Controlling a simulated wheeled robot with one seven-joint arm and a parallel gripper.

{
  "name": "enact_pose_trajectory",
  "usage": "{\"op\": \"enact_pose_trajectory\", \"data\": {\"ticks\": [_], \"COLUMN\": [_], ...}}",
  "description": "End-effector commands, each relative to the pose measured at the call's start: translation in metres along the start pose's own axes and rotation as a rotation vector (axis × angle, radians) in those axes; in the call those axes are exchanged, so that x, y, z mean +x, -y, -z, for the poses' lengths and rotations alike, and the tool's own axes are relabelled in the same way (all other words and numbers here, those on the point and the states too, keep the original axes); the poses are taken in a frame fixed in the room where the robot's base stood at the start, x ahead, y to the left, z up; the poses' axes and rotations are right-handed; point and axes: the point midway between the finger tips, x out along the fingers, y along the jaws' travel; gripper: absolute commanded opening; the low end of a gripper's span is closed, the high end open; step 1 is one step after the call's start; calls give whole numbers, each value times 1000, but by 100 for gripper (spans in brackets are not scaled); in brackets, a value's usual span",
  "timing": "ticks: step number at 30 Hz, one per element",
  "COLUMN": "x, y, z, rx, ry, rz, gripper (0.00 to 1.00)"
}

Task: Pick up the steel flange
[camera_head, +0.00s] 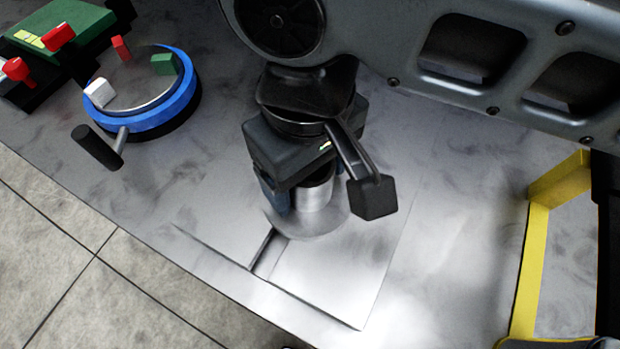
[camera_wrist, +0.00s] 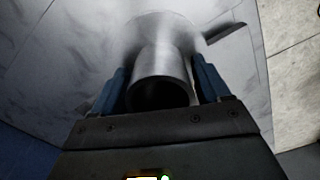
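The steel flange (camera_head: 316,196) is a shiny grey cylindrical neck on a wide round base, upright on the metal table under my gripper. In the wrist view, the flange (camera_wrist: 161,70) shows its dark open bore toward the camera and its round base beyond. My gripper (camera_head: 300,198) points down over it, one blue finger on each side of the neck. In the wrist view, the gripper (camera_wrist: 161,80) appears open, with narrow gaps between fingers and neck. The gripper body hides the flange's top in the head view.
A blue ring positioner (camera_head: 157,118) with a black-handled crank stands at the upper left, beside a green-topped unit (camera_head: 65,28) with red knobs. A yellow frame (camera_head: 532,265) is at the right. A raised plate (camera_head: 335,275) lies in front; the table edge runs along lower left.

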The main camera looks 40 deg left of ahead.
Motion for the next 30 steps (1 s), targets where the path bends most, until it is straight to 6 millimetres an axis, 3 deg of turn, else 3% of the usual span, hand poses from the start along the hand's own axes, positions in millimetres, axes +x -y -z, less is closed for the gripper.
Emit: {"op": "enact_pose_trajectory", "data": {"ticks": [2,23,30], "x": [0,0,0], "y": [0,0,0], "z": [0,0,0], "rx": [0,0,0], "ry": [0,0,0], "rz": [0,0,0], "gripper": [68,1,0]}}
